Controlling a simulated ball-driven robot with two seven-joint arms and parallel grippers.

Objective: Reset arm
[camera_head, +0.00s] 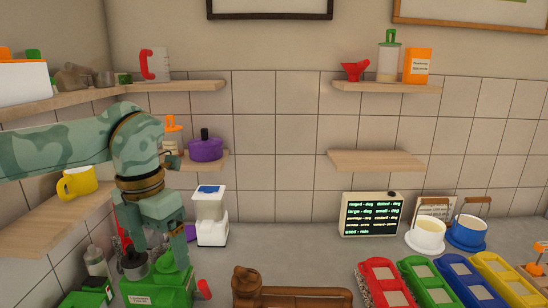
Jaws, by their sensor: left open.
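My left arm (60,148) comes in from the left and bends down at the elbow. My left gripper (164,258) points downward with its jaws open, over or just in front of a green labelled appliance (158,292) on the counter. I see nothing held between the fingers. A dark round cup-like part (134,268) shows beside the fingers; whether they touch it I cannot tell. My right gripper is not in view.
A white machine (210,218) stands right of the gripper. Shelves hold a purple pot (205,148) and a yellow mug (77,183) near my arm. A dark display (371,214), two cups and coloured boxes (432,282) are at right. The middle counter (285,245) is clear.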

